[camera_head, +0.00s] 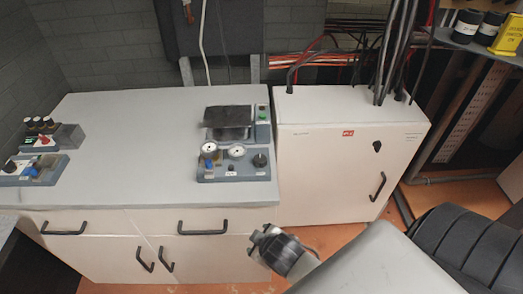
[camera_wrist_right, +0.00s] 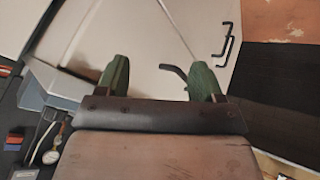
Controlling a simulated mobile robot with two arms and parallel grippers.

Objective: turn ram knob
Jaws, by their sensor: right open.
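A grey control unit (camera_head: 233,168) with two round white gauges, a blue knob (camera_head: 210,167) and a black knob (camera_head: 260,160) sits near the right front of the worktop. A second control unit (camera_head: 32,172) with small coloured knobs stands at the left. I cannot tell which knob is the ram knob. My right gripper (camera_head: 259,240) is in front of the cabinet, below and apart from the control unit. The right wrist view shows its two green fingers (camera_wrist_right: 160,80) apart with nothing held between them. My left gripper is not in view.
The worktop (camera_head: 120,130) is mostly clear in its middle. Black handles (camera_head: 203,228) stick out from the cabinet front near my right gripper. A white cabinet (camera_head: 325,150) with cables on top stands to the right. Bottles and a yellow sign (camera_head: 508,40) are at the upper right.

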